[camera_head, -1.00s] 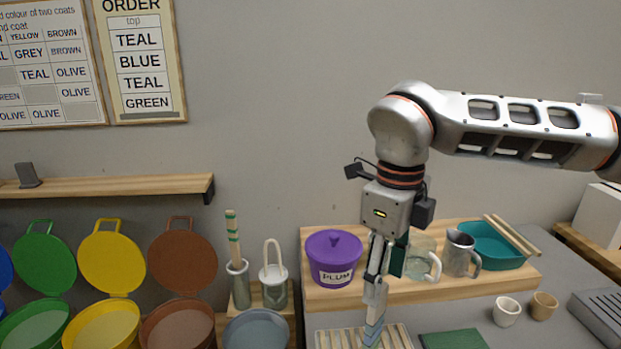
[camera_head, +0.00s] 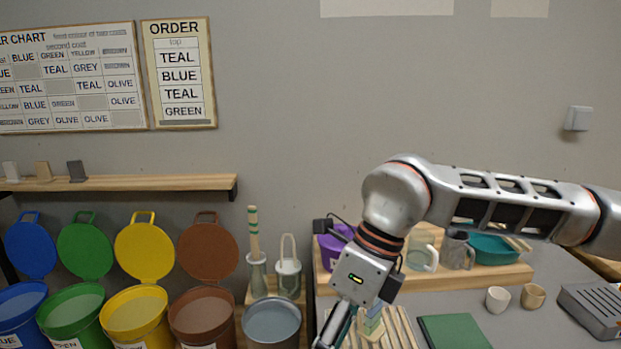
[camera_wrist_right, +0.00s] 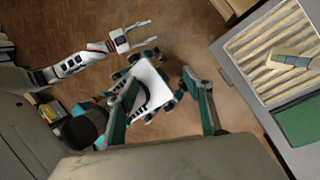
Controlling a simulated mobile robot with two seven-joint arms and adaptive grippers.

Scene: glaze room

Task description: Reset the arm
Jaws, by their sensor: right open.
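My right arm comes in from the right in the head view, and its gripper (camera_head: 338,332) hangs tilted at the bottom edge, partly cut off. In the right wrist view its two fingers (camera_wrist_right: 160,80) are spread apart with nothing between them, above the floor and my base. A small tile with a blue-grey end and a pale end (camera_wrist_right: 292,60) sits on the slatted wooden rack (camera_wrist_right: 262,78), apart from the gripper. The tile also shows in the head view (camera_head: 373,323), behind the gripper. My left gripper (camera_wrist_right: 145,35) shows in the right wrist view, open and empty.
A green mat (camera_head: 455,332) lies right of the rack (camera_head: 404,330). Behind stand a purple pot (camera_head: 330,250), partly hidden, a glass jug (camera_head: 422,252), a grey pitcher (camera_head: 458,250) and a teal basin (camera_head: 492,250). Lidded colour buckets stand at left.

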